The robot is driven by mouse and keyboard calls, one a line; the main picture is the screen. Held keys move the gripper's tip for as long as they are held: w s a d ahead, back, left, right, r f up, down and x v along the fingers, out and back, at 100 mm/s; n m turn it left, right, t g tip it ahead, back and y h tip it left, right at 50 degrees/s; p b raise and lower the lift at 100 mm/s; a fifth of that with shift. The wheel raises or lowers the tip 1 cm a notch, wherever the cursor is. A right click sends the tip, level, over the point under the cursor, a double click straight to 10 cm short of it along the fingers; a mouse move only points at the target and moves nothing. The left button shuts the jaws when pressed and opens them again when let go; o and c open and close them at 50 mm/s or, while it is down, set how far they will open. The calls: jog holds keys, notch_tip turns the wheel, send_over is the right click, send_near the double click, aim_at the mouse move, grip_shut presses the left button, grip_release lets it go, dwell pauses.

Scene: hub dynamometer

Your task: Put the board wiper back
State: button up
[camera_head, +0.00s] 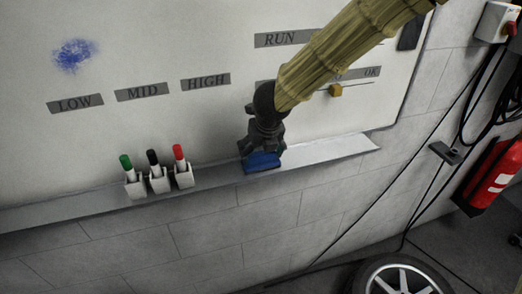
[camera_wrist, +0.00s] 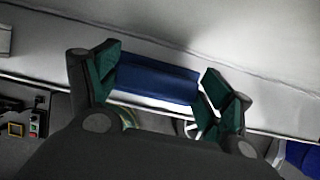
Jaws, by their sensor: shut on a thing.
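The board wiper (camera_head: 263,161) is a blue block at the ledge under the whiteboard in the head view. In the wrist view the wiper (camera_wrist: 157,79) lies between the two green-padded fingers. My gripper (camera_head: 262,150) is shut on it from above; the fingers also show in the wrist view (camera_wrist: 158,88). The wiper is at the ledge (camera_head: 325,150), right of the pens. I cannot tell whether it touches the ledge surface.
Three pen holders with green (camera_head: 126,163), black (camera_head: 153,159) and red (camera_head: 179,154) pens stand on the ledge at left. A blue scribble (camera_head: 74,55) marks the whiteboard (camera_head: 160,40). The ledge right of the wiper is clear. A fire extinguisher (camera_head: 494,175) and cables are at right.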

jog(key=o, duration=0.9)
jog(key=shift+a, duration=0.1)
jog(key=shift+r, duration=0.1)
jog(key=b+v, duration=0.1)
jog(key=v, duration=1)
jog(key=shift+s+r, duration=0.15)
jog(key=shift+r, duration=0.25)
